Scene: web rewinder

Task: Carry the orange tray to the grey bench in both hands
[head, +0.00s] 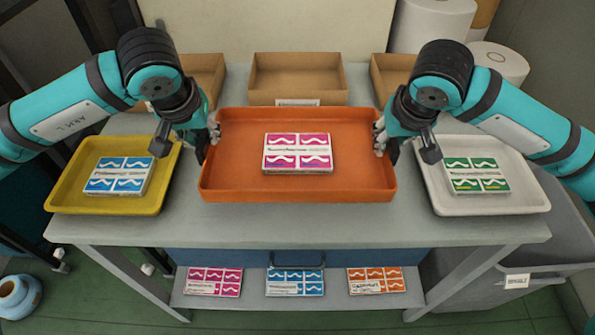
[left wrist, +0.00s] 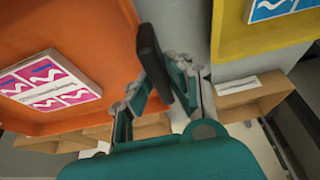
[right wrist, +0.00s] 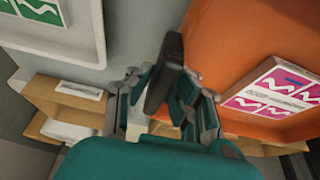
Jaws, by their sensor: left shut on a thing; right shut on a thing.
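The orange tray (head: 240,187) is in the middle of a grey bench (head: 300,226) in the head view, with a pink-and-white box (head: 297,153) lying flat in it. My left gripper (head: 208,142) is shut on the tray's left wall. The left wrist view shows its fingers (left wrist: 165,85) at the edge of the orange tray (left wrist: 95,35). My right gripper (head: 386,140) is shut on the tray's right wall. The right wrist view shows its fingers (right wrist: 170,90) at the edge of the orange tray (right wrist: 225,45). I cannot tell whether the tray touches the bench top.
A yellow tray (head: 62,190) with a blue-patterned box stands at left, a white tray (head: 490,207) with a green-patterned box at right. Cardboard bins (head: 297,76) line the back. Several boxes lie on the lower shelf (head: 330,301). A grey bin (head: 470,286) stands at lower right.

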